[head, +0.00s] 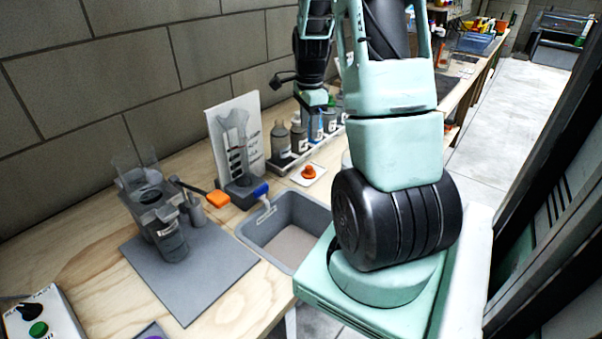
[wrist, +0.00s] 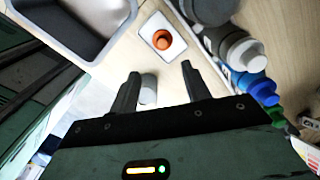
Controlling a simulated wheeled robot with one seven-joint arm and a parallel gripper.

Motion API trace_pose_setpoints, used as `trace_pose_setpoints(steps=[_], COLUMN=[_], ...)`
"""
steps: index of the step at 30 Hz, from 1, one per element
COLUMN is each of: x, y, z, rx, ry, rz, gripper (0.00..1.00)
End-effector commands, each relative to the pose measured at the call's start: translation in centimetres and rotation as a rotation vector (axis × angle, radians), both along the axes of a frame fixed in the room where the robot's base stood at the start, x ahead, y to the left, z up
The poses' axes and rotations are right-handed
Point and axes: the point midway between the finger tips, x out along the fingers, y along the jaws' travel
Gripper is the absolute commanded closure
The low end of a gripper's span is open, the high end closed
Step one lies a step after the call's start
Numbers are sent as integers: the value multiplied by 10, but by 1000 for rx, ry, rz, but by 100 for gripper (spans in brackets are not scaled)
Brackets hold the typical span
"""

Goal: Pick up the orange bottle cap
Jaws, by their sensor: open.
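The orange bottle cap (head: 308,171) sits on a small white square plate (head: 318,180) on the wooden bench, right of the grey sink. A grey-white cylinder (wrist: 148,90) shows between the fingers, farther back. In the head view the gripper's fingers are hard to make out behind my arm.
A row of bottles (head: 299,138) in a rack stands close beside the cap; their caps (wrist: 262,90) show in the wrist view. The grey sink (head: 257,226) lies in front. A printed board (head: 222,130) stands behind it. A grey mat (head: 190,290) holds an apparatus at left.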

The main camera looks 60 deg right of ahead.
Motion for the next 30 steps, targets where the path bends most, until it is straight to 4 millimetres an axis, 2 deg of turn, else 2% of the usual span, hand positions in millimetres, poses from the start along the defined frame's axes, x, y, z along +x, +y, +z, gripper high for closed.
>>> trace_pose_setpoints(steps=[3, 9, 12, 19, 27, 30], x=[-1, 0, 0, 1, 3, 4], y=[1, 1, 0, 0, -3, -3], z=[-27, -65, -78, -92, -128, -136], rx=[4, 4, 2, 1, 2, 1], ry=[4, 2, 1, 0, 1, 0], rz=[2, 3, 4, 4, 4, 4], gripper=[53, 53, 53, 53, 53, 53])
